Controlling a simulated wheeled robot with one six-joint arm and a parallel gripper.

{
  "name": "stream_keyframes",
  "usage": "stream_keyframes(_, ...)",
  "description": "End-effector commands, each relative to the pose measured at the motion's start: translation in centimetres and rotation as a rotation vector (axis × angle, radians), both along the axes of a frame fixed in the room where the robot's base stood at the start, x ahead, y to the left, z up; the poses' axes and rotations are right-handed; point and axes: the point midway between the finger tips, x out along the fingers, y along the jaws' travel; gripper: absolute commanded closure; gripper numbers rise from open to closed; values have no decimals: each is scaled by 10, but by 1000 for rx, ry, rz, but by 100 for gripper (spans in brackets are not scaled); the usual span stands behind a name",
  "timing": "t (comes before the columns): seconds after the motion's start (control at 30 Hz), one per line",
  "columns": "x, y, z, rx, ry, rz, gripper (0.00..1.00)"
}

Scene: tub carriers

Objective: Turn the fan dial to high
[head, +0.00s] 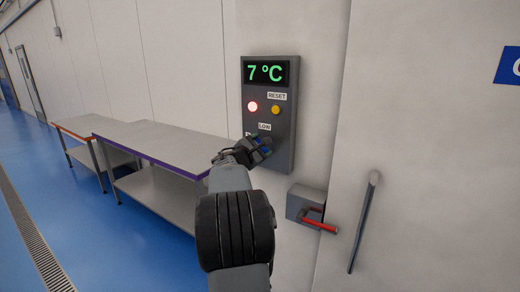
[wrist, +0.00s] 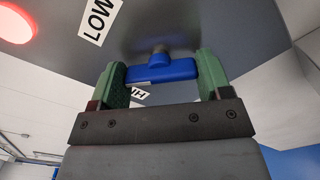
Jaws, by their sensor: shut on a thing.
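The fan dial (wrist: 160,71) is a blue bar on a short round stem on the grey control panel (head: 284,154). My gripper (head: 263,147) is at the lower part of the panel. In the wrist view its green fingers are shut on the two ends of the blue bar. A LOW label (head: 264,127) sits just above the dial in the head view. Another label (wrist: 139,94), partly hidden by my gripper, shows in the wrist view and seems to start with HI. My gripper hides most of the dial in the head view.
The panel also has a display (head: 265,73) reading 7 °C, a lit red light (head: 252,106) and a yellow button (head: 276,110) under a RESET label. A grey box with a red handle (head: 320,227) sticks out below right. Metal tables (head: 165,146) stand left along the wall.

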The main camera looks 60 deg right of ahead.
Motion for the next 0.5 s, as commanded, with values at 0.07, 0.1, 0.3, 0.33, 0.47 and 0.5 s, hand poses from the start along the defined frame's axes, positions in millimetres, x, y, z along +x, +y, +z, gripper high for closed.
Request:
stream_keyframes(0.07, 0, 0, -1, 2, 72, 0, 52)
stream_keyframes(0.1, 0, 0, 0, 3, 110, -1, 52)
stream_keyframes(0.3, 0, 0, 0, 3, 297, 0, 52)
stream_keyframes(0.33, 0, 0, 0, 4, 324, 0, 52)
stream_keyframes(0.47, 0, 0, 1, 4, 434, 0, 52)
stream_keyframes(0.5, 0, 0, 1, 5, 465, -1, 52)
